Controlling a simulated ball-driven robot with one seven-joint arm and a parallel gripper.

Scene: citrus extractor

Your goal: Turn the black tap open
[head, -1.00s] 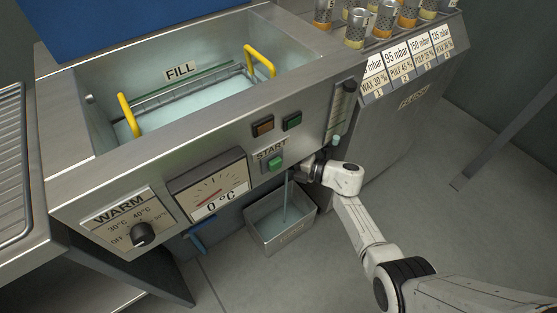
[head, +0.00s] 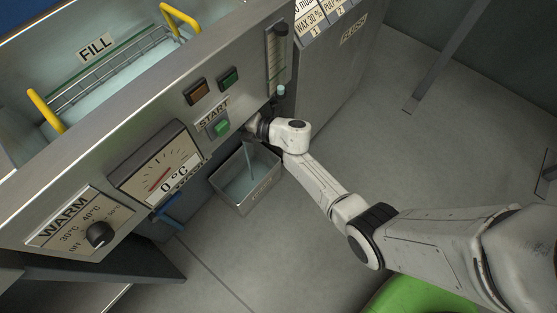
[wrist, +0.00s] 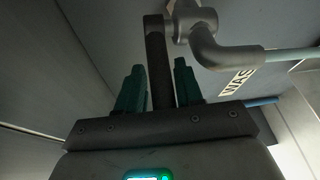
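The black tap lever (wrist: 156,62) shows in the wrist view, running up to the grey tap body (wrist: 190,20). The grey spout (wrist: 225,54) bends right, with a pale stream (wrist: 290,54) leaving its mouth. My gripper (wrist: 160,68) has its two teal fingers apart, one on each side of the lever. A narrow gap shows at the right finger; contact at the left is hard to tell. The lever is hidden there by my wrist.
The steel front panel stands close, with a WARM dial (head: 99,234), a gauge (head: 160,172) and a sight tube (head: 276,60). A blue handle (head: 168,212) sits left of the bin.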

